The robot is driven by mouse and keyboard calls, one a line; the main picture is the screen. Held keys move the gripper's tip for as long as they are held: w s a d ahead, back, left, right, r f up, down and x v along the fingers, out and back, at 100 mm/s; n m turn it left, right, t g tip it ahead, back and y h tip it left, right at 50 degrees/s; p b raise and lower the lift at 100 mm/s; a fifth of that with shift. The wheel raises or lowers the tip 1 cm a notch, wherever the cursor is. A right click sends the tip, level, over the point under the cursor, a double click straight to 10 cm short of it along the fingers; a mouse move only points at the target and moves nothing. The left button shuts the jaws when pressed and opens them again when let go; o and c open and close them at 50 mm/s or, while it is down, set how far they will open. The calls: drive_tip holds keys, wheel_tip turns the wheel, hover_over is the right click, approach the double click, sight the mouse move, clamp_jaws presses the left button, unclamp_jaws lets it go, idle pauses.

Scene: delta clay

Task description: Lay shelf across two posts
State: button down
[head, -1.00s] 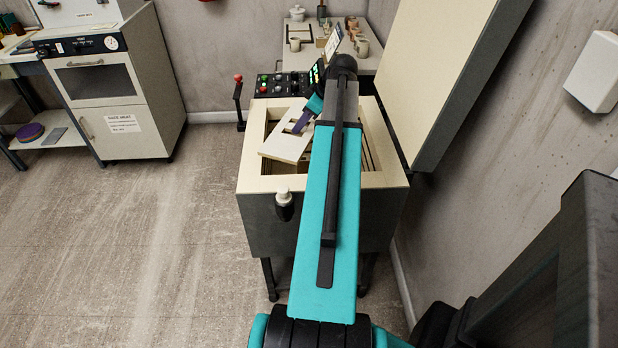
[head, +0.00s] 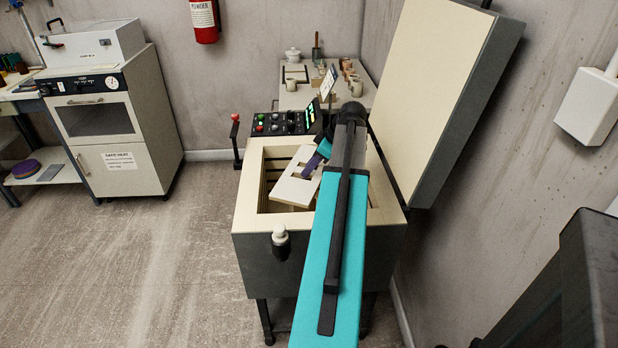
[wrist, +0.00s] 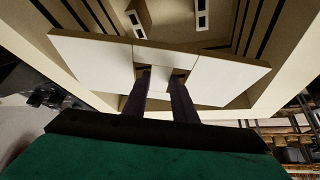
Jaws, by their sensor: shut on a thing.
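The shelf is a pale cream slab with cut-outs (head: 294,187), tilted in the head view. It is over the mouth of the open kiln (head: 245,212). My gripper (head: 312,164) is shut on it near its middle. In the wrist view the shelf (wrist: 95,58) spans the picture, with my gripper's dark fingers (wrist: 157,82) at its central cut-out. Beyond it, low in the kiln, are two post-like pieces: a tan block (wrist: 141,14) and a pale slotted piece (wrist: 202,14). The shelf hides part of the kiln floor. I cannot tell its exact height above the posts.
The kiln's raised lid (head: 430,100) stands at the right, close to my arm. A control box (head: 283,122) and a table with pots (head: 300,95) are behind. A white oven (head: 100,120) stands at the left. The floor between is clear.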

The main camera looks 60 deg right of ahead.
wheel_tip(320, 180, down, 13)
drive_tip(key=shift+r+p, duration=0.15)
drive_tip(key=shift+p, duration=0.2)
idle(0.3)
idle(0.4)
drive_tip(key=shift+f, duration=1.9)
drive_tip(key=shift+f, duration=0.35)
drive_tip(key=c, duration=1.5)
unclamp_jaws()
drive_tip(key=shift+o, duration=0.2)
drive_tip(key=shift+r, duration=0.1)
drive_tip(key=v, duration=1.2)
drive_tip(key=shift+r+b, duration=0.25)
drive_tip(key=shift+b, duration=0.1)
